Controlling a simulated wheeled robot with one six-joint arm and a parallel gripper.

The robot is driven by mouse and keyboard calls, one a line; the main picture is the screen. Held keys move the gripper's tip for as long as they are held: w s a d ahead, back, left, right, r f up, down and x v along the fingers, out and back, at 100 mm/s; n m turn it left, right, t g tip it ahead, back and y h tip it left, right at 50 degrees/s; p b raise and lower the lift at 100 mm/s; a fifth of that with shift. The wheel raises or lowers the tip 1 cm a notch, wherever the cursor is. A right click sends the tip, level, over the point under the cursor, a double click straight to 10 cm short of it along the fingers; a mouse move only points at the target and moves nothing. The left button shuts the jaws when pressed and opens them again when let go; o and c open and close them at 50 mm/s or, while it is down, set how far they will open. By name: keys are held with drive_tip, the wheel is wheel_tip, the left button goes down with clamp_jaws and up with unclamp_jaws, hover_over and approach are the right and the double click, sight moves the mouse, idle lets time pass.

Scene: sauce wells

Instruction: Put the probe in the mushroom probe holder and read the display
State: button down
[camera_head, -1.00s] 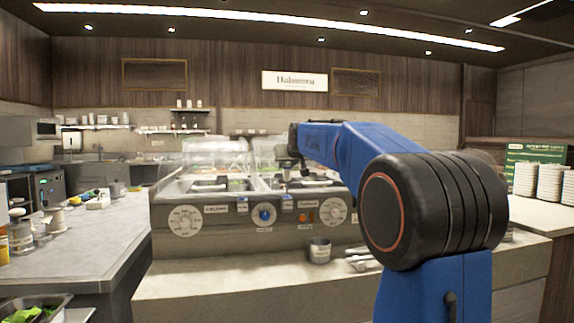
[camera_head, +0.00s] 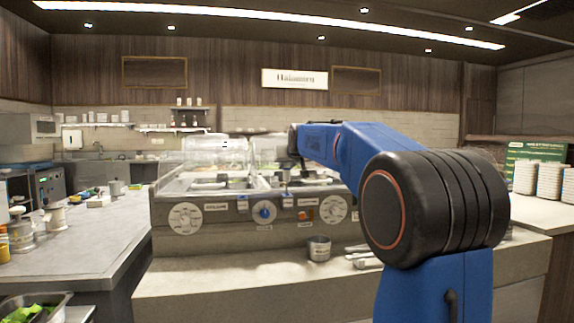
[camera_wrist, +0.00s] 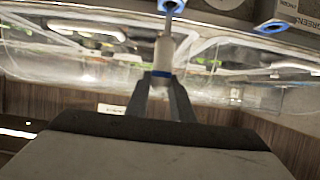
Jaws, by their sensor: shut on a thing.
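In the wrist view my gripper (camera_wrist: 160,88) is shut on the probe (camera_wrist: 163,55), a pale grey handle with a blue ring and a thin metal stem. The stem points to the top edge, where it overlaps or meets a blue-rimmed holder (camera_wrist: 172,5); I cannot tell whether its tip is inside. A second blue-rimmed holder (camera_wrist: 272,26) sits to the right, near a label reading GREENS (camera_wrist: 299,12). In the head view my arm reaches over the sauce-well unit (camera_head: 240,230), and the gripper end shows small and dark. The lettering on the front labels is too small to read.
The unit's front has two white dials (camera_head: 185,218), a blue knob (camera_head: 264,213) and orange switches (camera_head: 306,214). Clear covers (camera_head: 212,150) stand over the wells. A metal cup (camera_head: 319,248) and utensils (camera_head: 364,257) lie on the front ledge. The left counter (camera_head: 90,240) is partly clear.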

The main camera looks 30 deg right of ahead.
sight(288, 174)
drive_tip(key=shift+f, duration=2.25)
idle(2.3)
drive_tip(key=shift+r, duration=0.15)
idle(0.9)
drive_tip(key=shift+r, duration=3.6)
drive_tip(key=shift+s, duration=0.1)
